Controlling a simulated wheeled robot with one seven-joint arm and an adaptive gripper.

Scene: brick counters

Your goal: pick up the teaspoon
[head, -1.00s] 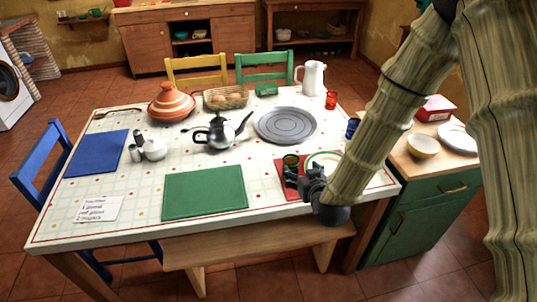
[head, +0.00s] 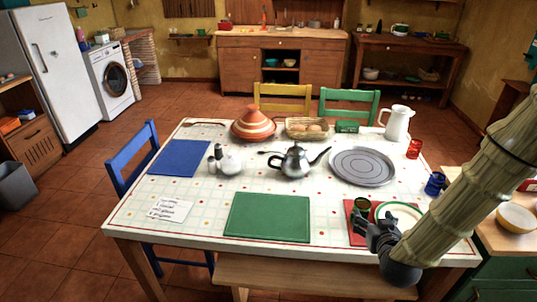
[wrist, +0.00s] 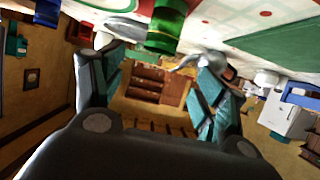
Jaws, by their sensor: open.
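A small, thin spoon-like thing (head: 268,152) lies on the table just left of the silver teapot (head: 293,163); it is too small to tell for sure that it is the teaspoon. A longer brown utensil (head: 205,124) lies at the table's back left edge. My gripper (head: 367,226) is at the front right of the table, over or beside the red mat, well away from both. In the wrist view my gripper (wrist: 155,88) is open, with nothing between its fingers. No spoon can be made out clearly in the wrist view.
A grey round platter (head: 362,166), white pitcher (head: 397,122), bread basket (head: 310,129) and tagine (head: 253,125) stand farther back. The green mat (head: 268,217) is bare.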

